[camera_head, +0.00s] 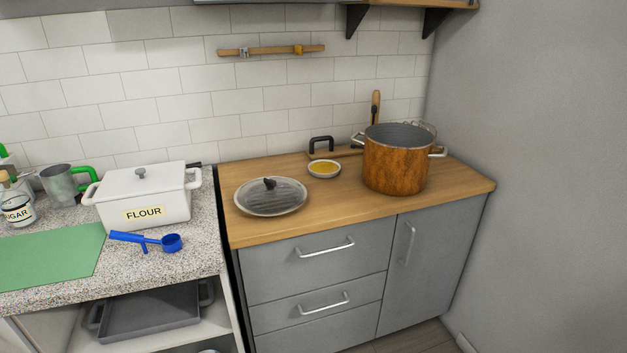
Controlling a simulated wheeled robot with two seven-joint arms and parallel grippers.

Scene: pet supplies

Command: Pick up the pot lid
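The pot lid (289,194) lies flat on the left part of the wooden countertop (338,212). It is round and greyish with a pale rim and a dark knob (269,183) on top. A copper-brown pot (396,168) with metal handles stands to its right, farther back on the same counter. The pot's top looks open. Neither of my grippers shows in the head view.
A small bowl with yellow contents (324,169) stands between lid and pot, near a dark handle (321,145). Left, the speckled counter holds a white flour box (167,190), a blue scoop (171,243) and a green mat (48,259). The wooden front edge is clear.

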